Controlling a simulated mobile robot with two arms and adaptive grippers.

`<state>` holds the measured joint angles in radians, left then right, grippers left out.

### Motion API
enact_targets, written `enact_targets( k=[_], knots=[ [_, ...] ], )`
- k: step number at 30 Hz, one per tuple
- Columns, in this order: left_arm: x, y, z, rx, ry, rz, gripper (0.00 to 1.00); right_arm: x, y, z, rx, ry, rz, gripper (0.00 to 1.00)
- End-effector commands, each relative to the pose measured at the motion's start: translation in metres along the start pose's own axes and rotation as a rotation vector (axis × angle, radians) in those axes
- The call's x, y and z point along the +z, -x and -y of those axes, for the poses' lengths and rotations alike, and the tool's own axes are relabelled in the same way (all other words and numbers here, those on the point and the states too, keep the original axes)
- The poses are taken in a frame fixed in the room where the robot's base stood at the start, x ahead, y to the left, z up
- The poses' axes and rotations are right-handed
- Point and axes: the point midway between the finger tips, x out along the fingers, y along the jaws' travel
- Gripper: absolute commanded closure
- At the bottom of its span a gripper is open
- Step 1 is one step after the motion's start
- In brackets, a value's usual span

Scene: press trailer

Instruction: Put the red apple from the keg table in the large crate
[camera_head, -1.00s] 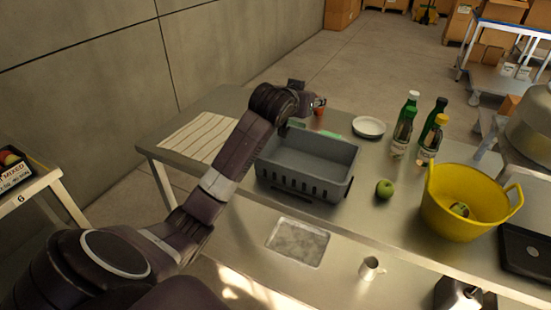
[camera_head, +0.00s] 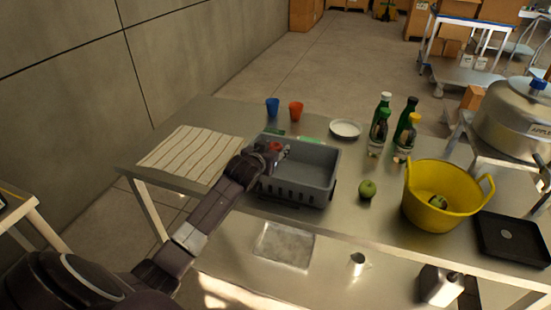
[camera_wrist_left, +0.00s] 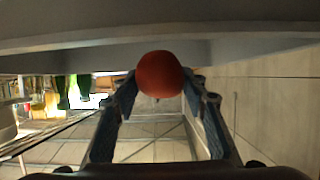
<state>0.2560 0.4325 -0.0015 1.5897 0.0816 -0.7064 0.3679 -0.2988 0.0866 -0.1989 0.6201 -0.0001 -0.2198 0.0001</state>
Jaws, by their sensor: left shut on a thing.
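The red apple (camera_head: 275,147) is held between the fingers of my left gripper (camera_head: 278,151), at the left part of the large grey crate (camera_head: 316,193). In the left wrist view the apple (camera_wrist_left: 160,75) sits between the two fingertips, in front of a grey band that looks like crate wall. I cannot tell how far the apple is above the crate floor. The visible crate floor is bare. My right gripper is not in view.
A striped cloth (camera_head: 190,155) lies left of the crate. A blue cup (camera_head: 272,107), red cup (camera_head: 296,111) and white plate (camera_head: 345,128) stand behind it. A green apple (camera_head: 367,189), several bottles (camera_head: 379,132) and a yellow basket (camera_head: 438,210) are at right.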

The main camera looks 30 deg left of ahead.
Motion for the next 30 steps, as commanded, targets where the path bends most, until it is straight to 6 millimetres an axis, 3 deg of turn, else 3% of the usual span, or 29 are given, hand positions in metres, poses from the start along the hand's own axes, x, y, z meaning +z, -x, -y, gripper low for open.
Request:
enact_targets(
  k=[11, 30],
  knots=[
    [0.041, -0.017, -0.001, 0.000, 0.000, 0.001, 0.86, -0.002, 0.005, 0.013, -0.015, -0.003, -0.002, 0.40],
    [0.055, -0.022, 0.000, -0.001, 0.000, 0.002, 0.86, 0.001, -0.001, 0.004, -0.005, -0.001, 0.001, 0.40]
  ],
)
